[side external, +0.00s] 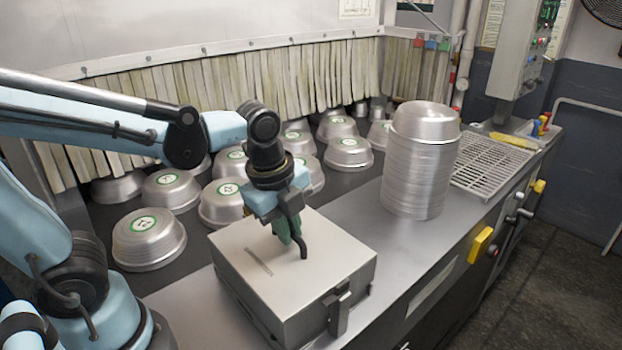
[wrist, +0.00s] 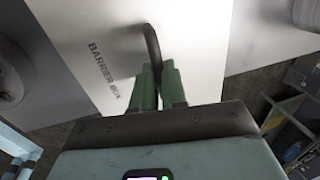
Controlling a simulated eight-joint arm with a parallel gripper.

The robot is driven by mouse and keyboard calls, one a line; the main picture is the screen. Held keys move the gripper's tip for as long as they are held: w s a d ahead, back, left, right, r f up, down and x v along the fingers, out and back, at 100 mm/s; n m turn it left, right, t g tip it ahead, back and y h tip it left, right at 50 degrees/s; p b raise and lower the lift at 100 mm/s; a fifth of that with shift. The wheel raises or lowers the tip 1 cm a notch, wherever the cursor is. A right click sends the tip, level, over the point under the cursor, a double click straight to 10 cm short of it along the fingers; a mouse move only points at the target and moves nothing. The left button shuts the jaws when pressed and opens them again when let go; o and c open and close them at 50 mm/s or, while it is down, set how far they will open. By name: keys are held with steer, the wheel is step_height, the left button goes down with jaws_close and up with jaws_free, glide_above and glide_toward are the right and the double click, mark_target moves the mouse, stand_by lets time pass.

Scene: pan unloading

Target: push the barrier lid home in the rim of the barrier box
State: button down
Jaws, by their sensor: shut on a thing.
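The barrier box (side external: 335,300) is a pale metal box on the steel counter, with a dark latch (side external: 338,312) on its front face. Its flat barrier lid (side external: 330,250) lies on top; I cannot tell whether a gap is left at the rim. The lid also shows in the wrist view (wrist: 200,50), with "BARRIER BOX" lettering left of the fingers. My gripper (side external: 294,238) is above the lid, its green fingers (wrist: 159,78) shut on a black curved handle (wrist: 152,42). The handle's lower end (side external: 303,252) reaches down to the lid's top; its join is unclear.
Several round metal pans (side external: 150,238) with green labels sit on the dark belt behind the box, before a strip curtain (side external: 290,80). A tall pan stack (side external: 418,165) stands right of the box. A wire rack (side external: 492,165) is farther right. Bare counter (side external: 355,215) separates box and stack.

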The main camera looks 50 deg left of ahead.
steer(key=shift+f, duration=0.45)
stand_by(0.3)
steer(key=c, duration=1.1)
jaws_free()
step_height(320, 180, up, 12)
steer(key=s, duration=0.2)
steer(key=shift+s, duration=0.2)
steer(key=shift+f, duration=0.15)
steer(key=shift+w+f, duration=0.4)
steer(key=shift+f, duration=1.55)
steer(key=shift+w+f, duration=0.4)
steer(key=shift+f, duration=1.55)
steer(key=shift+w+f, duration=0.4)
steer(key=shift+f, duration=1.55)
steer(key=shift+r, duration=0.2)
